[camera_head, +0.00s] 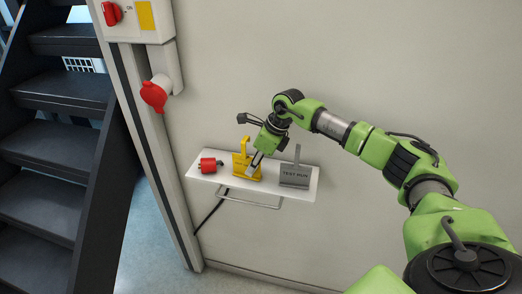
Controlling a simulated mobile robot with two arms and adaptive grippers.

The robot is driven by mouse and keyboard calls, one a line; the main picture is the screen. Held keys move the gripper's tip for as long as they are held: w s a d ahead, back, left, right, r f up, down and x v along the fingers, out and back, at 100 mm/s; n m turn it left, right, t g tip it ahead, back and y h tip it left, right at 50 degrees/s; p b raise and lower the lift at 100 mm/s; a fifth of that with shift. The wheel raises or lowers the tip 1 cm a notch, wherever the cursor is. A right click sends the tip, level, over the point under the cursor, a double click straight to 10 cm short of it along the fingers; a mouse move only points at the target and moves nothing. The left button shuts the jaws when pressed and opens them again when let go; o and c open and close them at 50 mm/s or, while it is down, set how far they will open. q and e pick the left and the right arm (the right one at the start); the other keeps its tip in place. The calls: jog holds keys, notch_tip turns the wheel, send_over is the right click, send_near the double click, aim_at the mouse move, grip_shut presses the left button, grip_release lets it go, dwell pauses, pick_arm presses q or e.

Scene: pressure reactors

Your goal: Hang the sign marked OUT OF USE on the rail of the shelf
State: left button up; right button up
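A yellow sign (240,170) with a hook-shaped top stands on the white shelf; its lettering is too small to read. A grey sign (295,179) marked TEST RUN stands to its right. The shelf (225,182) is fixed to the wall, and its thin metal rail (250,203) runs below the front edge. My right gripper (257,160) is at the yellow sign and covers part of its right side. Whether its fingers are open or shut on the sign cannot be made out. My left gripper is out of view.
A red object (208,165) lies at the shelf's left end. A red plug (154,94) and a switch box (137,20) are on the post above left. Dark stairs (60,150) stand at the left.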

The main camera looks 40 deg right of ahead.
jog(key=b+v, duration=0.2)
jog(key=shift+s+r, duration=0.1)
jog(key=shift+r, duration=0.25)
jog(key=b+v, duration=0.2)
jog(key=v, duration=0.8)
jog(key=shift+a, duration=0.25)
